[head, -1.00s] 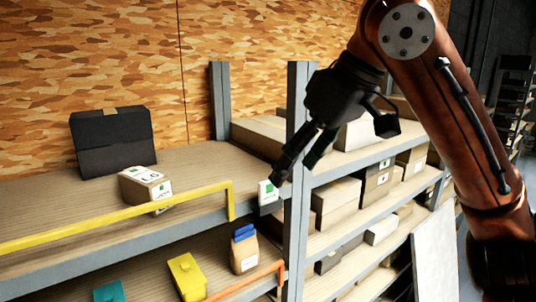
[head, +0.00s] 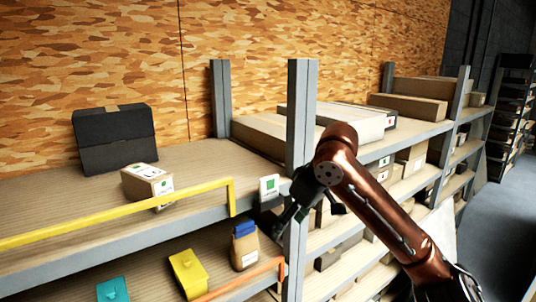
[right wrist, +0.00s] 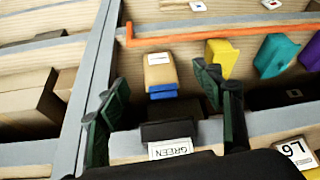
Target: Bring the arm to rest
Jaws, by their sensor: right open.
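My right gripper (head: 290,218) is in front of the grey shelf post in the head view, low beside the small label sign with a green square (head: 269,187). In the right wrist view its two dark green fingers (right wrist: 165,105) stand wide apart with nothing held between them. A dark block bearing a label that reads GREEN (right wrist: 170,149) shows between and below the fingers. My right arm reaches in from the lower right of the head view. My left gripper is not in view.
A small labelled carton (head: 146,186) and a black box (head: 115,138) sit on the upper shelf behind a yellow rail (head: 120,212). Below are a yellow bin (head: 188,273), a teal bin (head: 113,290) and a tan, blue-topped item (head: 245,247). A grey post (head: 300,120) stands close to my gripper.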

